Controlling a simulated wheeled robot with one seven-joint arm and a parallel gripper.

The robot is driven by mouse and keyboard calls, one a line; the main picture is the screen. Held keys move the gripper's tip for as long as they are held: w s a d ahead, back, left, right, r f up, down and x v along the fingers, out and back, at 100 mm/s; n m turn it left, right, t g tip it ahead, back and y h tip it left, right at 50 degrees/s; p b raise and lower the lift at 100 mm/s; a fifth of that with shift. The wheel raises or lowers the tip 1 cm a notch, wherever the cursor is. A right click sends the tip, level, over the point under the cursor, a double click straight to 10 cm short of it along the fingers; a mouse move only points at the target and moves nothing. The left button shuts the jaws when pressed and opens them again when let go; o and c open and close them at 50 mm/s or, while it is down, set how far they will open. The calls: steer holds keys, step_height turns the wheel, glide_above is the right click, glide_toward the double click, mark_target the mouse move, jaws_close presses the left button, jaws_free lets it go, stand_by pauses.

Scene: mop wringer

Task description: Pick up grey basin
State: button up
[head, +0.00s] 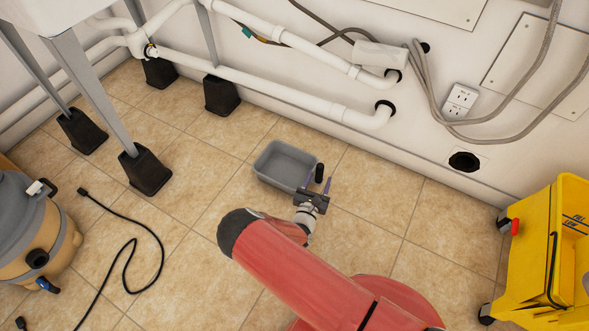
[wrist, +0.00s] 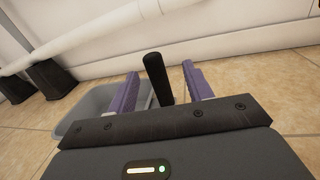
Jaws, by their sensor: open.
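The grey basin (head: 272,179) is a shallow, open rectangular tub that looks empty, standing upright on the tiled floor near the wall. My gripper (head: 320,175) is at the basin's right side in the head view, its two purple fingers apart. In the wrist view, the basin (wrist: 96,102) lies behind and left of the left finger of my gripper (wrist: 160,72), which hides part of it. A black cylinder (wrist: 156,77) shows between the fingers; I cannot tell what it belongs to. I see no grip on the basin.
White pipes (head: 270,90) run along the wall behind the basin. Grey legs with black feet (head: 145,170) stand to the left. A vacuum cleaner (head: 35,225) and black cord (head: 131,243) are at far left. A yellow mop bucket (head: 540,245) is at right.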

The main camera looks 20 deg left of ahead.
mark_target(321, 165)
steer(key=shift+s+a+f+n+y, duration=0.1)
steer(key=shift+a+f+n+y, duration=0.15)
steer(key=shift+f, duration=0.2)
steer(key=shift+a+f+n+y, duration=0.15)
steer(key=shift+f+n, duration=0.2)
steer(key=shift+f, duration=0.05)
steer(key=shift+w+a+f+g+y, duration=0.2)
steer(key=shift+w+g+y, duration=0.05)
steer(key=shift+g+y, duration=0.05)
steer(key=w, duration=0.5)
steer(key=w+b, duration=0.1)
steer(key=w, duration=0.1)
steer(key=shift+w+a+r, duration=0.15)
steer(key=shift+a+r, duration=0.05)
steer(key=shift+a, duration=0.2)
jaws_close()
